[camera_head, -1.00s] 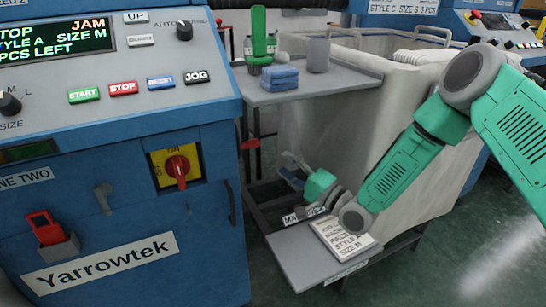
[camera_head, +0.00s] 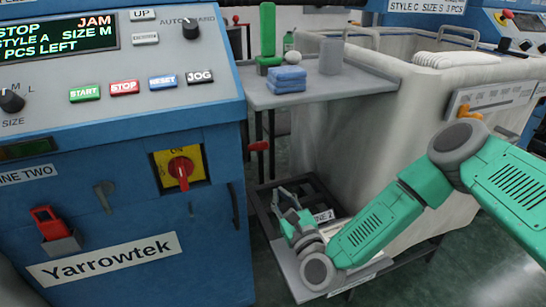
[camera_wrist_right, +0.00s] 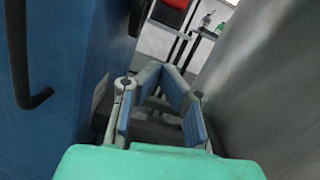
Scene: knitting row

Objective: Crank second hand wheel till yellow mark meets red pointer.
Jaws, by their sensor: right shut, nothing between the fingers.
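The blue Yarrowtek machine (camera_head: 140,210), with a "...NE TWO" label, fills the left of the head view. A red knob (camera_head: 258,146) sticks out at its right side; I cannot tell whether it belongs to a hand wheel. No wheel rim, yellow mark or red pointer can be made out. My right gripper (camera_head: 285,195) is low, right of the machine and below the red knob, apart from it. In the wrist view the right gripper's fingers (camera_wrist_right: 155,75) are shut and empty, with the blue machine side close on the left. My left gripper is out of view.
A red switch on a yellow plate (camera_head: 180,168) is on the machine front. A grey side table (camera_head: 340,87) carries folded blue cloths (camera_head: 287,79) and a green-handled tool. A large pale bin (camera_head: 350,140) stands behind my arm. A low shelf (camera_head: 355,280) lies under my right gripper.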

